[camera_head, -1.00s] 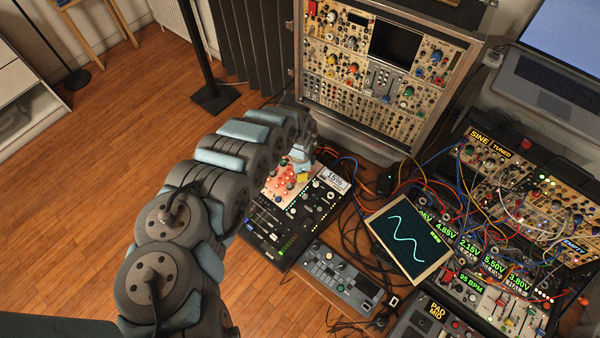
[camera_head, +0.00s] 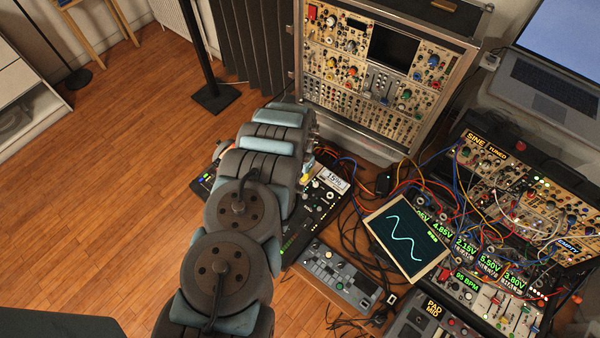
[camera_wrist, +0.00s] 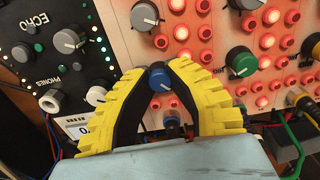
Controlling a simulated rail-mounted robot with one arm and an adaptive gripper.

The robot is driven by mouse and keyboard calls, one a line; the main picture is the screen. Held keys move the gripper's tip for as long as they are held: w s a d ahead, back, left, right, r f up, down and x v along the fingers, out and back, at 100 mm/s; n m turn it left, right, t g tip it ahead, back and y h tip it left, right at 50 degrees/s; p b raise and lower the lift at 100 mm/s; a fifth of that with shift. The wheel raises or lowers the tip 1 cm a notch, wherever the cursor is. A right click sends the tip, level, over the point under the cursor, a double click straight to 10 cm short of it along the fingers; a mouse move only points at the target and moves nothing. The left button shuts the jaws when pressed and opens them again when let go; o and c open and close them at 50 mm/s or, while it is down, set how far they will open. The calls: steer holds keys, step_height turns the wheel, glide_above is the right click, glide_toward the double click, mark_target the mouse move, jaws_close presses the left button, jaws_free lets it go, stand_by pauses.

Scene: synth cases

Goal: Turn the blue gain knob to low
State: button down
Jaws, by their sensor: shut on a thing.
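In the wrist view, my gripper (camera_wrist: 160,70) has black fingers with ribbed yellow pads. Its fingertips close on the sides of a small blue knob (camera_wrist: 159,80). I cannot read a label on either knob. In the head view my arm covers the gripper and most of the panel with the knobs.
A black ECHO panel (camera_wrist: 55,50) lies left.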

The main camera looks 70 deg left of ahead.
steer(key=shift+n, duration=2)
steer(key=c, duration=0.9)
jaws_free()
steer(key=shift+c, duration=0.2)
steer(key=shift+r, duration=0.1)
steer(key=shift+r, duration=4.2)
steer(key=shift+w+a+r, duration=0.15)
steer(key=shift+r, duration=1.45)
